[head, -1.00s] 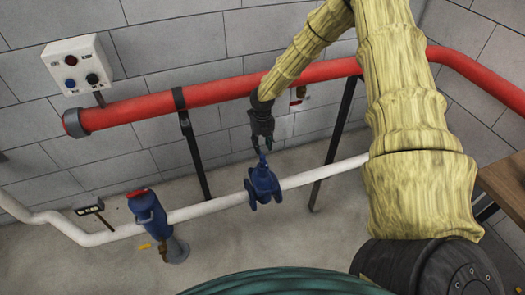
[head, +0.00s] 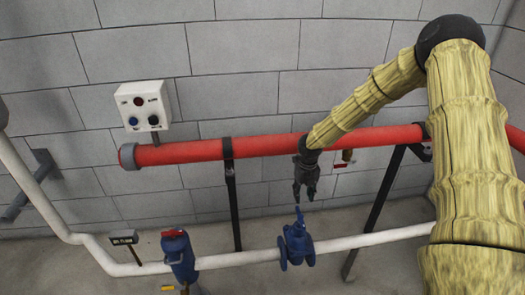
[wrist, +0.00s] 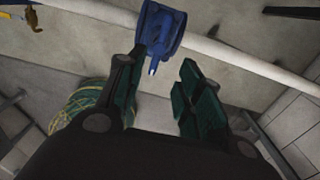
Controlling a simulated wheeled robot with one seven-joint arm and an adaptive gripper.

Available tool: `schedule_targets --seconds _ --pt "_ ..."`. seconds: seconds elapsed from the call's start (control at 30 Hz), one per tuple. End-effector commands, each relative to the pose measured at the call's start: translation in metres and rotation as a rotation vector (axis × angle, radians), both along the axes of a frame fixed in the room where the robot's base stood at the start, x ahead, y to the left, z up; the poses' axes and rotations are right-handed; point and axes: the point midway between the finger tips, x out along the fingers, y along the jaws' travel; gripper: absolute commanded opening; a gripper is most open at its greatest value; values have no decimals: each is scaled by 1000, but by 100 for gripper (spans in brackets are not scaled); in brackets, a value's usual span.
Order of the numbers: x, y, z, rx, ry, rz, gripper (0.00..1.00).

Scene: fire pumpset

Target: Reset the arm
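My gripper (head: 306,188) hangs at the end of my yellow-sleeved arm, in front of the red pipe. It points down, just above a blue valve (head: 297,244) on the white pipe. In the wrist view my gripper (wrist: 158,92) has its two dark green fingers spread apart with nothing between them. The blue valve also shows in the wrist view (wrist: 162,30), beyond the fingertips, with its pale stem end toward me. A gap shows between the fingers and the valve.
The red pipe (head: 250,147) runs along the wall behind my arm. The white pipe (head: 365,239) crosses below. A blue fitting with a red top (head: 178,254) stands at left.

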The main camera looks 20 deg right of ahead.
Motion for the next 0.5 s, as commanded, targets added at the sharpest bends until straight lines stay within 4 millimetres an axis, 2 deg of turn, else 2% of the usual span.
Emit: schedule_targets --seconds 0.13,0.23,0.37,0.5 --pt "-1 2 -2 3 1 -9 36" --pt "-8 16 -10 22 6 -63 36" --pt "-29 52 -34 71 26 -228 36" --pt "-63 97 -63 127 65 -483 36"
